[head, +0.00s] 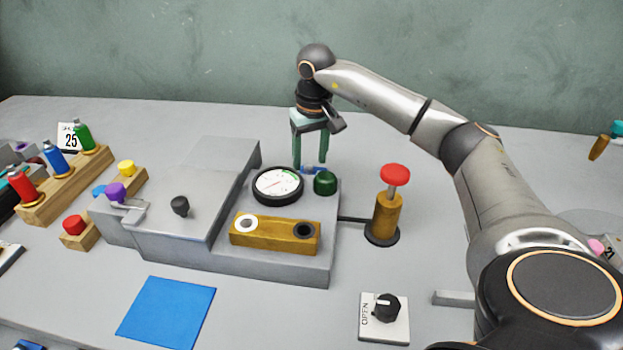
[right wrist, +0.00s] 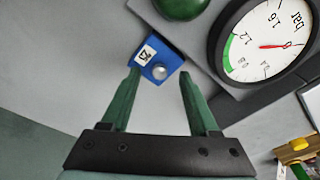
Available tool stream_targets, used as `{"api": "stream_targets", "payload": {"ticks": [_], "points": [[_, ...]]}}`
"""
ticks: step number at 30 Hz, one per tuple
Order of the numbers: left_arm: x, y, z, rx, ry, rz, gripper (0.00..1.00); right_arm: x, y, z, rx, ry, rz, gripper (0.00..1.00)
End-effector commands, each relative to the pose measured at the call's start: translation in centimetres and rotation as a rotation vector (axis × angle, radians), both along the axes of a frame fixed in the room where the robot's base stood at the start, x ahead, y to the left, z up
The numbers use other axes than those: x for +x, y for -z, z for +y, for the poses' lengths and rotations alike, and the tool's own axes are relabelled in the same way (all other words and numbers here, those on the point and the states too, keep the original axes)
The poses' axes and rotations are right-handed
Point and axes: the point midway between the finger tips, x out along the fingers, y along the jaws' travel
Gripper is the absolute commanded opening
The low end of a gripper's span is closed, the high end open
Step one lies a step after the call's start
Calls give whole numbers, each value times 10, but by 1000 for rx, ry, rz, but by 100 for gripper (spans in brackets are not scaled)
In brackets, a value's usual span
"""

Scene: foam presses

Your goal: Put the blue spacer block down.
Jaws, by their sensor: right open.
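The blue spacer block (head: 311,170) is behind the round gauge at the back of the grey press, mostly hidden by the gripper in the head view. In the right wrist view the blue spacer block (right wrist: 150,52) shows a white label reading 25 and a silver round knob. My right gripper (head: 311,164) points down over it with green fingers. In the right wrist view the right gripper (right wrist: 160,74) is open, its fingertips apart on either side of the block's near end. I cannot tell exactly what the block rests on. My left gripper is out of view.
The gauge (head: 278,184) and a dark green knob (head: 325,183) stand close to the block. A red-topped plunger (head: 385,215) is to the right. A blue mat (head: 168,312) lies bare in front. A wooden rack (head: 62,190) holds coloured bottles at left.

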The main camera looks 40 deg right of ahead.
Motion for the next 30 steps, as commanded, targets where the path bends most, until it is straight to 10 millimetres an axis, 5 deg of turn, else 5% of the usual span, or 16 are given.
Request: {"api": "stream_targets", "payload": {"ticks": [4,12,30], "points": [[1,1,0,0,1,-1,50,2,19,-1,-1,-1,1,61],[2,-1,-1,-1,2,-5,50,2,22,-1,0,-1,-1,61],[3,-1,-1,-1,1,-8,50,2,21,-1,0,0,-1,0]]}}
